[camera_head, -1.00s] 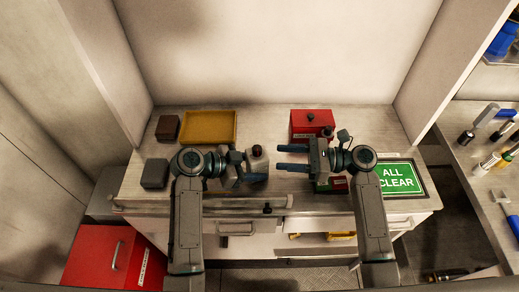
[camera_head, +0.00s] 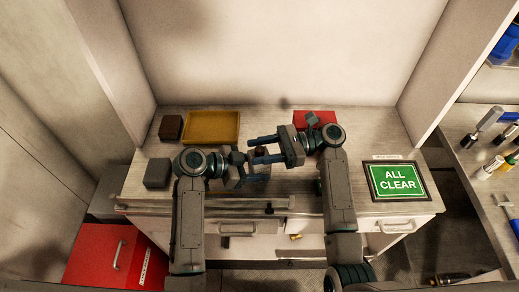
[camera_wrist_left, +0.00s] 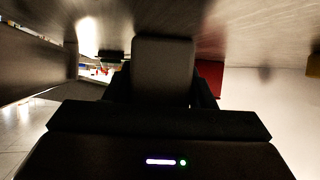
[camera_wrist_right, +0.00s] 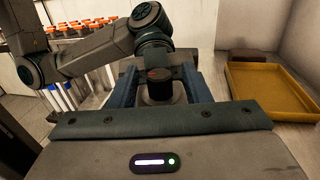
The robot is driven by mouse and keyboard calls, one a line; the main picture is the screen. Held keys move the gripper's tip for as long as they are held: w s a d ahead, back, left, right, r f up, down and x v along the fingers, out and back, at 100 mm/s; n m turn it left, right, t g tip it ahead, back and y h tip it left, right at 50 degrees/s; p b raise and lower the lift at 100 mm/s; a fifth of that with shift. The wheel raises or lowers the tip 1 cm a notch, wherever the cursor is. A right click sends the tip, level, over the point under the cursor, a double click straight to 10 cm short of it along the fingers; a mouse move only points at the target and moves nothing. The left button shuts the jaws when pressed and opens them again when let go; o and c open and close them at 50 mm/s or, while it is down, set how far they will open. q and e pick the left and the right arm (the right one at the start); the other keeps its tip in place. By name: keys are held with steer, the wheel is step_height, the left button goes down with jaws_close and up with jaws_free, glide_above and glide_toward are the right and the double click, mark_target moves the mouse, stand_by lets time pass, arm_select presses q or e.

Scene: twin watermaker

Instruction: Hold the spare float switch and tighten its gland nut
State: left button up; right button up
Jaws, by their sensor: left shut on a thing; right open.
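The float switch, a pale grey body with a dark round gland nut on top, stands upright. In the head view it (camera_head: 262,161) is mostly hidden by my grippers. My left gripper (camera_head: 254,174) is shut on its body from the left, low down. A dark block shape (camera_wrist_left: 163,70) fills the middle of the left wrist view. My right gripper (camera_head: 252,149) is open, with its fingers reaching left on either side of the nut. In the right wrist view the dark nut (camera_wrist_right: 159,80) lies between the two spread fingers; contact cannot be told.
On the counter (camera_head: 210,193) are a yellow tray (camera_head: 187,127), a brown block (camera_head: 171,127) and a grey block (camera_head: 157,173) at left. A red box (camera_head: 314,119) stands behind my right gripper. A green ALL CLEAR sign (camera_head: 396,181) lies at right.

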steer(key=shift+a, duration=0.1)
jaws_close()
steer(key=shift+m+t, duration=0.4)
steer(key=shift+t, duration=0.2)
steer(key=m+t, duration=0.2)
steer(key=t, duration=0.2)
steer(key=shift+s+f+m, duration=0.1)
steer(key=shift+m, duration=0.3)
steer(key=shift+m+t+h, duration=0.35)
steer(key=shift+m+t, duration=0.65)
steer(key=shift+t, duration=0.6)
steer(key=shift+m+t+h, duration=0.35)
steer(key=shift+m+t, duration=0.65)
steer(key=shift+t, duration=0.6)
